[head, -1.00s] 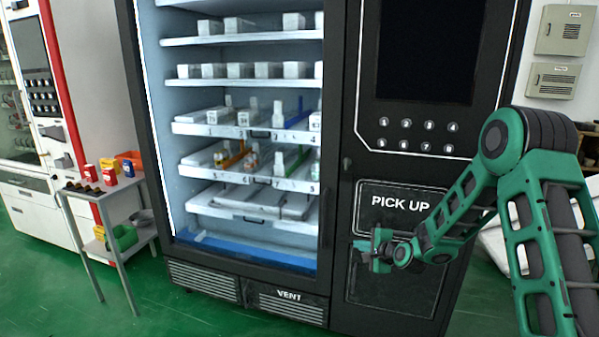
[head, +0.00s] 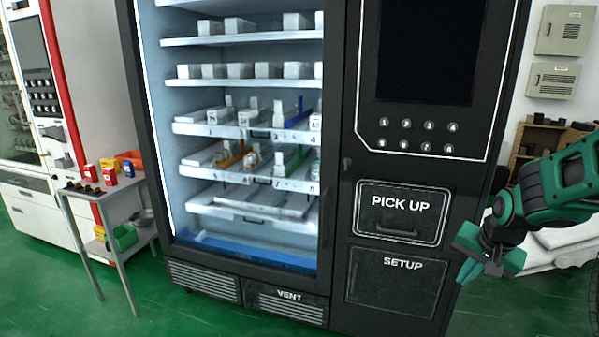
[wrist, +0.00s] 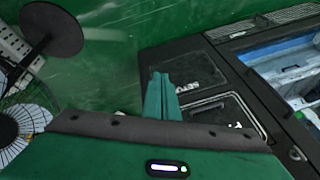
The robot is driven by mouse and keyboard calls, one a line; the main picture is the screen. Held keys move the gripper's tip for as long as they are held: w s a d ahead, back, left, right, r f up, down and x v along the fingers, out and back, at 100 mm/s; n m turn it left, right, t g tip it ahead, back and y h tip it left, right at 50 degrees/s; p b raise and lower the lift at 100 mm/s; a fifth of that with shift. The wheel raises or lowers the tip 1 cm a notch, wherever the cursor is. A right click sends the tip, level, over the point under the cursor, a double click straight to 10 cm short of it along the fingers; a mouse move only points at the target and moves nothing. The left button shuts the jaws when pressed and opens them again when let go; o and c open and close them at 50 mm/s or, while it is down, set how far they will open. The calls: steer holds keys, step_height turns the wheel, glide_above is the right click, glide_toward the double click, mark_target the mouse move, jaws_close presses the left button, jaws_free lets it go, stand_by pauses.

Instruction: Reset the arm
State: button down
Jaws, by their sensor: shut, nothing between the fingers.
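My gripper (head: 488,257) is at the right of the head view, in front of the vending machine's lower right edge and apart from any object. It is shut and empty. In the wrist view its green fingers (wrist: 160,97) are together and point toward the machine's dark front. The vending machine (head: 342,165) stands upright in the middle. Its PICK UP panel (head: 400,215) and SETUP panel (head: 395,283) are closed, and my arm no longer covers them in the head view.
A small grey side table (head: 100,195) with bottles and boxes stands at the left. A white machine with a red edge (head: 62,80) is behind it. Wall boxes (head: 555,80) hang at the right. The green floor (head: 200,322) in front is clear.

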steer(key=s+r+n+g, duration=0.1)
steer(key=s+r+g, duration=0.1)
steer(key=s, duration=1.1)
steer(key=s+d+r+n+g, duration=0.1)
steer(key=s+r+g, duration=0.1)
steer(key=s, duration=1.2)
steer(key=shift+g+y, duration=0.3)
steer(key=shift+y, duration=0.1)
steer(key=shift+d, duration=0.1)
steer(key=shift+w+f, duration=0.25)
steer(key=shift+w, duration=0.35)
